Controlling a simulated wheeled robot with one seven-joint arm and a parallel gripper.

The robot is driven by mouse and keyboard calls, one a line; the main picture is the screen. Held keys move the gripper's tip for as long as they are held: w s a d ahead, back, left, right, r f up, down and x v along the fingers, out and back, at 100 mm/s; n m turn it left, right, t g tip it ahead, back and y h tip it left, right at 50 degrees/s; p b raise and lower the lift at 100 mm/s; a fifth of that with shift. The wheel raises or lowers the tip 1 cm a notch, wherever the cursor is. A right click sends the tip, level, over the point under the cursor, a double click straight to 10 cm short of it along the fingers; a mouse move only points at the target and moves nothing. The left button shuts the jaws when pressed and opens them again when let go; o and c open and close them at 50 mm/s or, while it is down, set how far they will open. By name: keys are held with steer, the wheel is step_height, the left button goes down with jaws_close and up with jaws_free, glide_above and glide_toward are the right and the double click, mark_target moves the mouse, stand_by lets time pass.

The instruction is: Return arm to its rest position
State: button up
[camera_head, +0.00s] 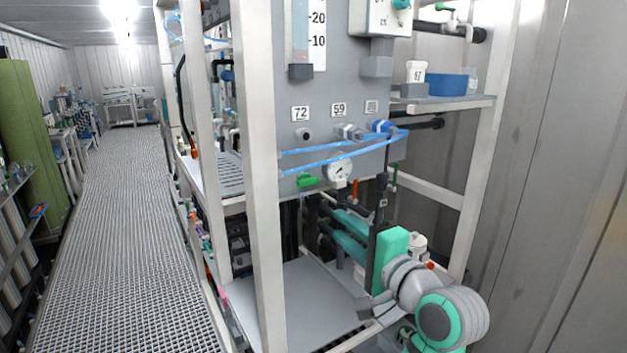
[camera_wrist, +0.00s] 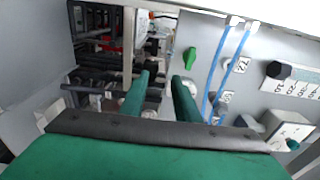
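My gripper (camera_head: 334,223) is at the lower right of the head view, in front of the lower part of the rack. Its two teal fingers point left, below the gauge panel. In the wrist view my gripper (camera_wrist: 162,76) shows two green fingers apart, with no object visibly held between them. My arm folds back toward the lower right of the head view. Whether the fingers touch the pipes behind them cannot be told.
The grey panel (camera_head: 345,100) carries a pressure gauge (camera_head: 339,168), a green valve handle (camera_head: 307,181) and blue tubes (camera_head: 330,160). A white rack post (camera_head: 262,200) stands left of my gripper. A blue bin (camera_head: 447,84) sits on the right shelf. The grated walkway (camera_head: 125,240) is clear.

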steer(key=s+f+h, duration=0.3)
steer(key=f, duration=1.2)
steer(key=s+f+h, duration=0.3)
steer(key=f, duration=1.3)
steer(key=s+a+f+n+h, duration=0.2)
steer(key=s+f+n, duration=0.2)
steer(key=s+f, duration=0.8)
steer(key=s+a+n, duration=0.3)
steer(key=s+n, duration=0.1)
steer(key=s, duration=0.9)
steer(key=s+a+n, duration=0.3)
steer(key=s+n, duration=0.1)
steer(key=s, duration=1)
steer(key=shift+s+a+r+n+g, duration=0.15)
steer(key=shift+r+n+g, duration=0.15)
steer(key=shift+r+n, duration=0.1)
